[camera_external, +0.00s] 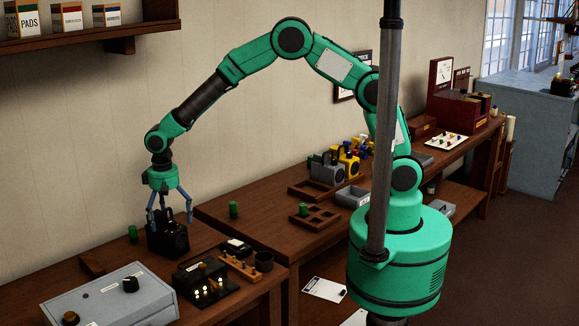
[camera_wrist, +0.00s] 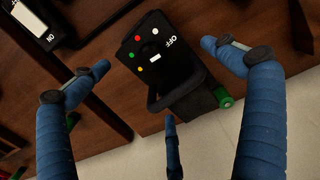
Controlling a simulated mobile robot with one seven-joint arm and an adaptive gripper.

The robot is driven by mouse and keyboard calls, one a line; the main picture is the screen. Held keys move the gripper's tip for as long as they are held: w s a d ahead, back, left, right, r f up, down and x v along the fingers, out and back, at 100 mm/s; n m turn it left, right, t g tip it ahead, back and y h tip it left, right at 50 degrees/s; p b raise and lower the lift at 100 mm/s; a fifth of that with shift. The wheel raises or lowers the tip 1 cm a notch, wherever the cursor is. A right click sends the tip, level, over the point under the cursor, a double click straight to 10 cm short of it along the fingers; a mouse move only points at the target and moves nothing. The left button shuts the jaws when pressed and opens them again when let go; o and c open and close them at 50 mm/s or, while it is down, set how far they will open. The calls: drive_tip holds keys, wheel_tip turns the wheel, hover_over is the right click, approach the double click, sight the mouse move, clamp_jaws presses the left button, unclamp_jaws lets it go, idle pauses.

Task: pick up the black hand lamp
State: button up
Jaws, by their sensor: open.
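The black hand lamp (camera_external: 168,244) stands on the wooden bench directly below my gripper (camera_external: 170,218) in the external view. In the wrist view the lamp (camera_wrist: 155,42) shows a dark face with small red, green, yellow and white dots and the word OFF. A dark loop like a handle (camera_wrist: 180,92) shows at its lower side. My gripper (camera_wrist: 160,75) is open, with blue fingers spread around the lamp. The left and right fingers appear apart from it. I cannot tell whether the third finger touches it.
A green cylinder (camera_external: 132,233) stands close behind the lamp. A grey control box (camera_external: 110,296) and a black box with lit bulbs (camera_external: 205,281) are in front.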

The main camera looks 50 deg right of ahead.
sight(167, 209)
drive_tip(key=shift+f+b, duration=0.6)
drive_tip(key=shift+f, duration=2)
drive_tip(key=shift+c, duration=0.3)
drive_tip(key=c, duration=1.4)
drive_tip(key=shift+r, duration=0.1)
wheel_tip(167, 209, up, 10)
drive_tip(key=shift+p, duration=0.85)
